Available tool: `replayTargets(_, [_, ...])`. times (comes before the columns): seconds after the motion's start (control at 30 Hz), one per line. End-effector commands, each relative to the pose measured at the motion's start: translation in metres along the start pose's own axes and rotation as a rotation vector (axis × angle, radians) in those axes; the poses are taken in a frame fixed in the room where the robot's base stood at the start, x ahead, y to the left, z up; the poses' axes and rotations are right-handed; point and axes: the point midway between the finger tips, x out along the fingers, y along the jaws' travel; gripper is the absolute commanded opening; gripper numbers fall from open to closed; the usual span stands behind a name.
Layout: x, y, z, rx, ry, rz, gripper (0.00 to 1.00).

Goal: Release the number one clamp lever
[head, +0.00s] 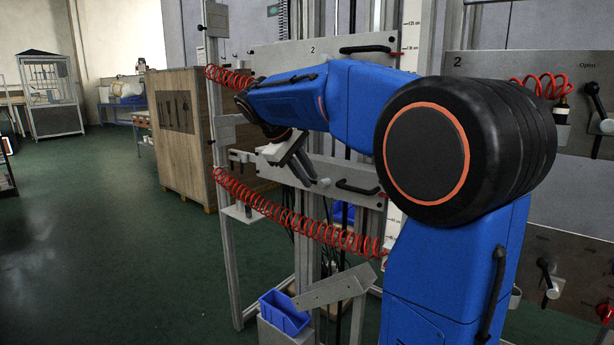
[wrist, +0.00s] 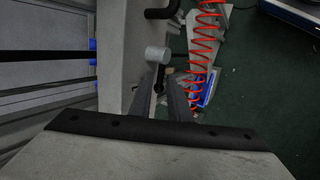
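In the wrist view, a clamp lever (wrist: 157,54) shows as a light grey round hub with a short dark arm ending in a dark knob. It sits at the edge of a pale plate (wrist: 122,72). My gripper (wrist: 160,92) has its two grey fingers apart, one on each side of the dark knob; I cannot tell whether they touch it. In the head view, my gripper (head: 318,182) is in front of the lower plate (head: 368,177), and the lever is not clear there. No number one is readable.
An upper plate marked 2 (head: 290,57) has a black handle. Coiled red hoses (head: 290,215) hang beside the frame, also in the wrist view (wrist: 205,35). A blue bin (head: 285,312) stands below. A wooden crate (head: 180,140) is behind; the green floor at left is clear.

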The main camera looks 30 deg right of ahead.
Motion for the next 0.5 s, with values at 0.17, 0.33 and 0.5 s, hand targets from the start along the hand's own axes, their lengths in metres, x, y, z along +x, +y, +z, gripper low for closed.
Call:
replayTargets(0.17, [-0.004,0.000,0.000,0.000,0.001,0.000,0.17])
replayTargets(0.33, [-0.026,0.000,-0.001,0.000,0.002,0.001,0.17])
replayTargets(0.5, [-0.059,0.000,-0.001,-0.001,0.003,0.001,0.17])
